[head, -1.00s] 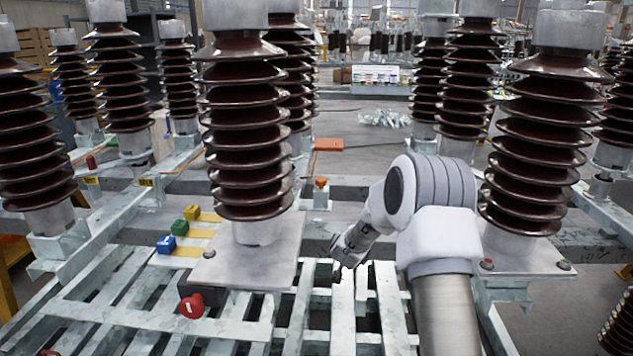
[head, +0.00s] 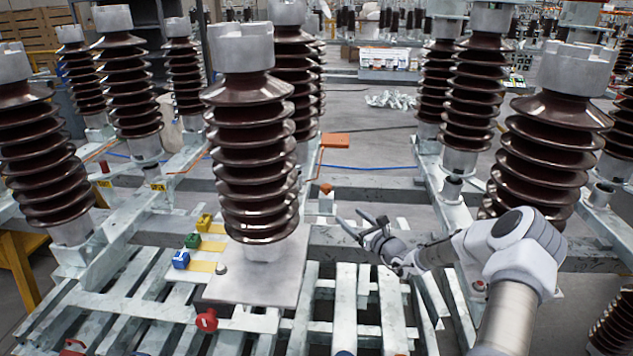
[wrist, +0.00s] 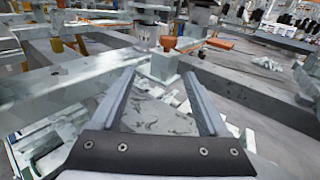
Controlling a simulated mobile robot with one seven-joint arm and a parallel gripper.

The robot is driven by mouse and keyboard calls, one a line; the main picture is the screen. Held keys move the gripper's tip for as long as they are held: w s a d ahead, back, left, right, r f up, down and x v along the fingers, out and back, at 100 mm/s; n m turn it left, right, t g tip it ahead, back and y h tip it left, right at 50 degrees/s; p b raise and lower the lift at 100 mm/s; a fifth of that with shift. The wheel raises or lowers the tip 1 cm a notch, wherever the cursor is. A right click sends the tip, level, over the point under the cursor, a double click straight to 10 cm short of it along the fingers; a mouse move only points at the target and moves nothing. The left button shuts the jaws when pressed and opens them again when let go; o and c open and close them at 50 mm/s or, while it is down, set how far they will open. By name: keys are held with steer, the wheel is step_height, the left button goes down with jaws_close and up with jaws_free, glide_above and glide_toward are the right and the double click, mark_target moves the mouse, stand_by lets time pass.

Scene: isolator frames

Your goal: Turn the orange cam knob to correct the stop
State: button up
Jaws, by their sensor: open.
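The small orange cam knob (head: 325,188) sits on a grey metal block (head: 326,203) on the frame's cross beam, just right of the large central brown insulator. In the wrist view the knob (wrist: 168,42) stands on top of its block (wrist: 164,64), beyond my fingertips and near the middle. My gripper (head: 362,220) is open and empty. It is to the right of the knob and nearer the camera, with its fingers pointing up and left, apart from the knob. In the wrist view the two fingers (wrist: 158,75) are spread, with the block showing between and past their tips.
Tall brown insulators, such as the central one (head: 250,150), stand around. A flat orange block (head: 335,140) lies behind the knob. Blue (head: 181,260), green (head: 192,241) and yellow (head: 204,222) blocks and a red knob (head: 206,320) are at left. Slatted metal frame spreads below.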

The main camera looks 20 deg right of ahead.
mark_target(329, 191)
steer(key=shift+m+t, duration=0.3)
steer(key=shift+m, duration=0.1)
steer(key=b+x, duration=0.1)
steer(key=x, duration=0.4)
steer(key=d+b+x, duration=0.1)
steer(key=x, duration=0.5)
steer(key=b+x, duration=0.2)
steer(key=x, duration=0.4)
steer(key=shift+w+d+r, duration=0.2)
steer(key=shift+w+r, duration=0.1)
steer(key=shift+r, duration=0.05)
steer(key=shift+h, duration=0.4)
jaws_close()
